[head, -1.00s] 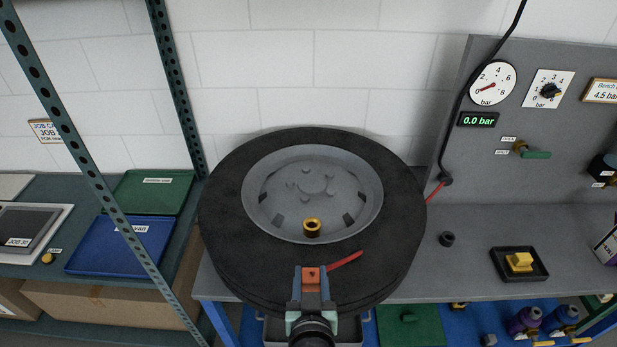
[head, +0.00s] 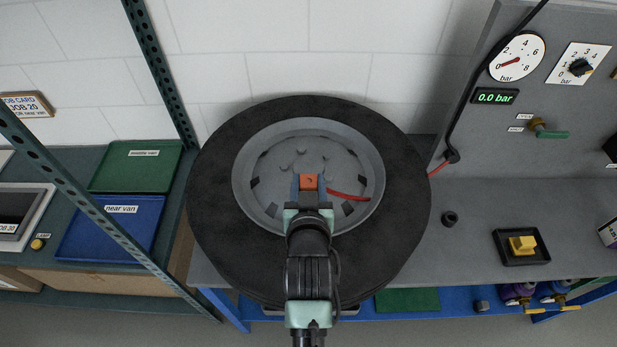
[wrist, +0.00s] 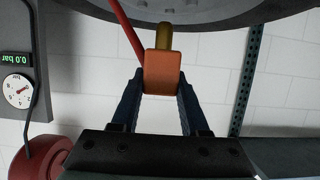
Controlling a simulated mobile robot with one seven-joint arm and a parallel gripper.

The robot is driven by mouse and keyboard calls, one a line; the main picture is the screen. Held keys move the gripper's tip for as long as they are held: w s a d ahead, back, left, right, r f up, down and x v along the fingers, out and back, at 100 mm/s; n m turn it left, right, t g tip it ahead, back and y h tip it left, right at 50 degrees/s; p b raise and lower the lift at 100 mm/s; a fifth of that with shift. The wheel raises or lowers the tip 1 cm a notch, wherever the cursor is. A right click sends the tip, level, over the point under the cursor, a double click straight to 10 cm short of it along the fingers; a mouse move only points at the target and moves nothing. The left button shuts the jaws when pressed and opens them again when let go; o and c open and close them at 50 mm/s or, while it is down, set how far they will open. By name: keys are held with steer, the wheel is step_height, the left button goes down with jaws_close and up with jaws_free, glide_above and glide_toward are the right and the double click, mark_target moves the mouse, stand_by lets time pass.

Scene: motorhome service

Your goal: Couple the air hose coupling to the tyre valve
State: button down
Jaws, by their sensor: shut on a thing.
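The orange air hose coupling (head: 308,182) is held between the fingers of my gripper (head: 309,187), over the lower part of the wheel rim (head: 376,180). In the wrist view the coupling (wrist: 162,73) sits between both dark blue fingers. The brass tyre valve (wrist: 164,36) shows right by the coupling's end and lines up with it. I cannot tell whether they touch or are joined. In the head view my gripper and the coupling hide the valve. The red hose (head: 345,195) trails right from the coupling.
The grey panel at right holds a gauge (head: 517,57), a display (head: 495,96) reading 0.0 bar and a green-handled tap (head: 550,134). A black cap-like piece (head: 450,218) and a black tray (head: 522,259) with a yellow part stand right of the tyre. A shelf post (head: 160,75) stands left.

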steer(key=shift+f+b, duration=2.35)
steer(key=shift+f, duration=0.55)
steer(key=shift+f, duration=0.15)
steer(key=shift+f+b, duration=1.5)
steer(key=shift+f, duration=0.25)
steer(key=shift+s+f, duration=0.1)
steer(key=shift+f, duration=0.1)
steer(key=shift+c, duration=1.6)
jaws_free()
